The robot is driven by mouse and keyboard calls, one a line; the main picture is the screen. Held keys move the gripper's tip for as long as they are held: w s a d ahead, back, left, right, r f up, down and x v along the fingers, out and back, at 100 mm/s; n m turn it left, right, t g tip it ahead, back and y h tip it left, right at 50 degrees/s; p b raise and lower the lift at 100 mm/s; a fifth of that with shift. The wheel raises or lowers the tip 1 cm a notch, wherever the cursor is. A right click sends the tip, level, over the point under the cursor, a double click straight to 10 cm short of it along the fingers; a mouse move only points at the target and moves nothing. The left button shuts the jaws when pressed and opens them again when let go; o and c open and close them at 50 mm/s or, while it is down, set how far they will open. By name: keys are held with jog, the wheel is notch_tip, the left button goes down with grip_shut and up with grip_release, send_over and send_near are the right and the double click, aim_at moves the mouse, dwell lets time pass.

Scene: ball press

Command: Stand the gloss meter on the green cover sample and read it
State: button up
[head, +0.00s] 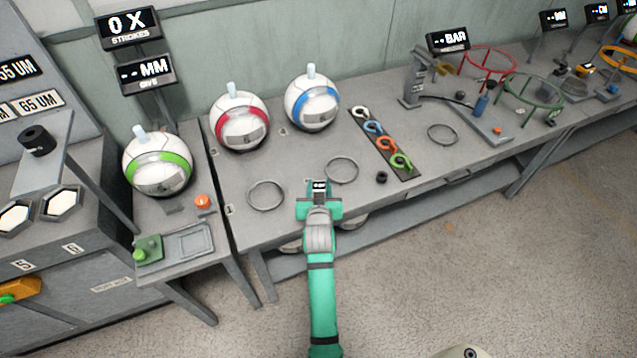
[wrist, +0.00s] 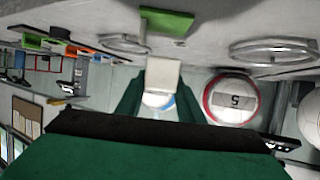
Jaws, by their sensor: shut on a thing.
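My gripper (head: 319,205) is over the front edge of the middle bench, shut on the gloss meter (head: 320,185), a small pale block with a dark display. The digits are too small to read. In the wrist view the meter (wrist: 162,73) sits between the two green fingers. A flat green piece, apparently the green cover sample (wrist: 167,22), lies on the bench near its front edge. The meter appears apart from it. In the head view my gripper and arm seem to hide the sample.
Two wire rings (head: 266,195) (head: 342,170) lie either side of the gripper. Behind stand red-banded (head: 240,122) and blue-banded (head: 312,103) balls. A dark strip with coloured hooks (head: 381,145) and a small black ring (head: 381,177) lie to the right.

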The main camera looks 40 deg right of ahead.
jog(key=shift+f, duration=2.1)
jog(key=shift+a+f, duration=0.1)
jog(key=shift+f, duration=0.2)
jog(key=o, duration=1.3)
jog(key=shift+s, duration=0.1)
jog(key=shift+c, duration=0.2)
jog(key=v, duration=1)
jog(key=shift+s+a+r, duration=0.15)
jog(key=shift+s+r, duration=0.05)
jog(key=shift+r, duration=0.3)
